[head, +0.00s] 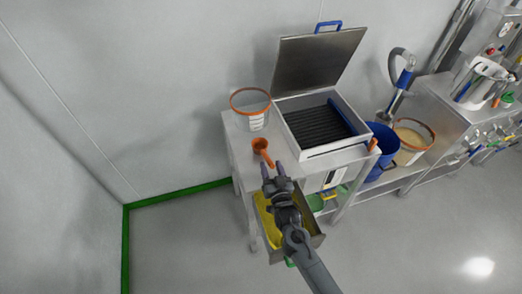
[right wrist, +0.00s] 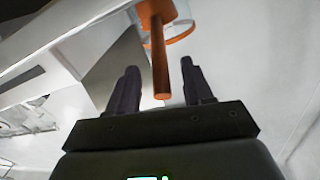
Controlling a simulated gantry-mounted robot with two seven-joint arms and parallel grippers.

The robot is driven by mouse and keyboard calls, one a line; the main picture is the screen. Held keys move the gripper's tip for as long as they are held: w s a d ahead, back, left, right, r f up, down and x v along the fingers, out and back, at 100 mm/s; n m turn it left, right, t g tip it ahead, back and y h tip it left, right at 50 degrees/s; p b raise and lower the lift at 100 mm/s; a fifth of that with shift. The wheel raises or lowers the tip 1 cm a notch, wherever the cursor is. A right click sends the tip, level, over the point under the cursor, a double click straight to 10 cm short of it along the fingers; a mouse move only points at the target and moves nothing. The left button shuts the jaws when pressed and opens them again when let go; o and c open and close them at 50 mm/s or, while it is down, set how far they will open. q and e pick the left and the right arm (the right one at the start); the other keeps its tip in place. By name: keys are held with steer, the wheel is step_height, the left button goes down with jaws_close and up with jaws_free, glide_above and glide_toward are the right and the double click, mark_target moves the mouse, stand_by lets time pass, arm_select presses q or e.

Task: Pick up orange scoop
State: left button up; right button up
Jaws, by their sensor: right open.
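The orange scoop (head: 262,149) lies on the metal table (head: 241,158) near its left front part, its handle pointing toward my gripper. My right gripper (head: 273,170) is open just in front of the scoop, at the front edge of the table. In the right wrist view the scoop's handle (right wrist: 160,65) reaches down between the two spread fingers (right wrist: 160,85). The fingers are apart from the handle on both sides, with nothing gripped. My left gripper is not in either view.
A clear bucket with an orange rim (head: 252,120) stands behind the scoop. A metal box (head: 345,148) with a raised lid (head: 315,62) stands to the right. A blue bucket (head: 384,138) stands further right.

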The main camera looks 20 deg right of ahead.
mark_target(265, 154)
steer(key=shift+w+d, duration=0.1)
steer(key=shift+w, duration=1.3)
jaws_close()
